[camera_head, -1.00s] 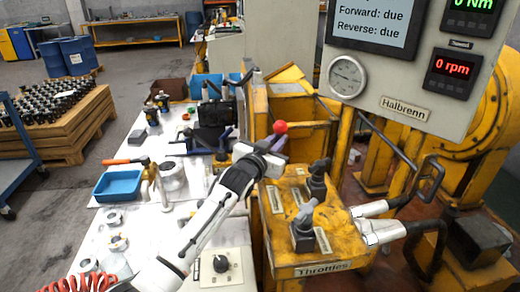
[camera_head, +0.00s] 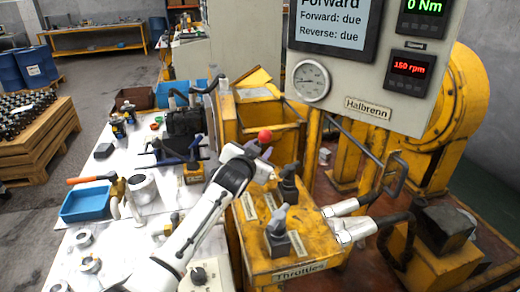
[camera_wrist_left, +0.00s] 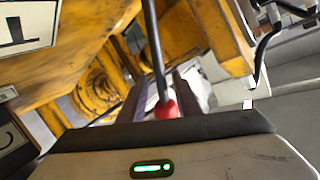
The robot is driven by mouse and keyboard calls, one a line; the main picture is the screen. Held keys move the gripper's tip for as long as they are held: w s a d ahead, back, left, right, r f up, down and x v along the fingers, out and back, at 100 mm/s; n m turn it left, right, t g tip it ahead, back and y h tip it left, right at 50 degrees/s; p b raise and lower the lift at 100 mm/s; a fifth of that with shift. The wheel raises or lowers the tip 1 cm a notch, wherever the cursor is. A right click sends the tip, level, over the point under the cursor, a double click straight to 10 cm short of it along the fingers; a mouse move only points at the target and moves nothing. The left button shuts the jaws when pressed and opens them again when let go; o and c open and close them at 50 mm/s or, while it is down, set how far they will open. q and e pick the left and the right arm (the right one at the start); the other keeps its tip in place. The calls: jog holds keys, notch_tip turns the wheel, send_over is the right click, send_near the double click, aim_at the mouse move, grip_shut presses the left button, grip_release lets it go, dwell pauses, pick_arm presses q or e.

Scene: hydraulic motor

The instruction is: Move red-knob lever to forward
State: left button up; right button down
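The red knob (camera_head: 264,136) tops a lever at the back left of the yellow throttle block (camera_head: 262,266). My left gripper (camera_head: 262,160) is at this lever, just below the knob in the head view. In the left wrist view, the red knob (camera_wrist_left: 167,108) and its dark rod stand between the two fingers (camera_wrist_left: 162,90). Gaps show beside the knob, so the fingers look open around it. Contact with one finger cannot be told. The lever's foot is hidden behind my arm in the head view. My right gripper is not in view.
The display (camera_head: 333,28) reads "Forward: due" and "Reverse: due"; the speed readout (camera_head: 409,69) shows 150 rpm. A blue tray (camera_head: 85,204) lies on the bench.

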pick_arm(q)
jog(key=shift+p+v, duration=0.5)
jog(key=shift+v, duration=4.7)
